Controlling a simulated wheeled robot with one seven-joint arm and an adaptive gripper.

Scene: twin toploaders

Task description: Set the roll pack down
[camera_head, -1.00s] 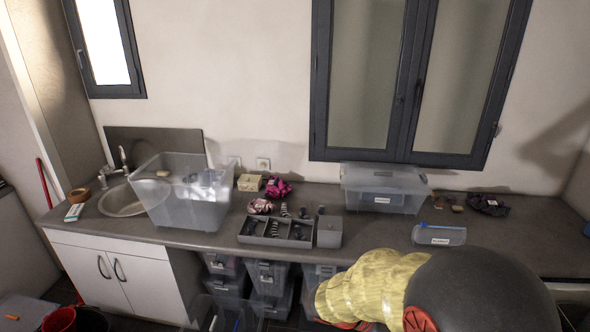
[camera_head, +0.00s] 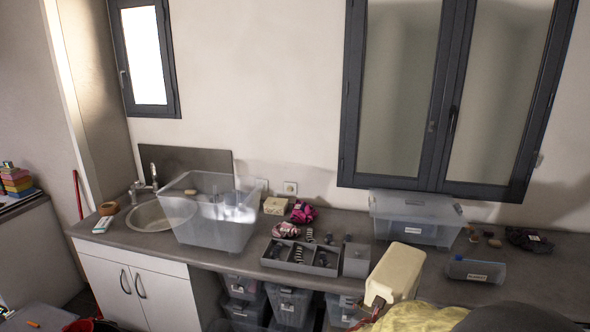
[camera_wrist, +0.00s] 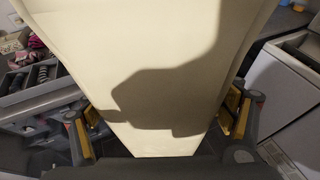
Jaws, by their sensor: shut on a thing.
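The roll pack (camera_head: 397,270) is a plain cream block held upright in front of the counter at the lower right of the head view. In the wrist view the roll pack (camera_wrist: 150,60) fills the middle and hides most of what lies beyond. My gripper (camera_wrist: 160,124) is shut on it, with one finger at each side. In the head view my gripper (camera_head: 375,308) shows only in part, low against the pack. The pack's underside is hidden, and I cannot tell if it touches anything.
The dark counter (camera_head: 350,222) carries a grey divided tray (camera_head: 300,258), a grey box (camera_head: 356,260), a lidded clear bin (camera_head: 415,217), a labelled clear container (camera_head: 476,270) and an open clear bin (camera_head: 215,228) near the sink (camera_head: 160,216). Clear boxes (camera_head: 290,305) sit below.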

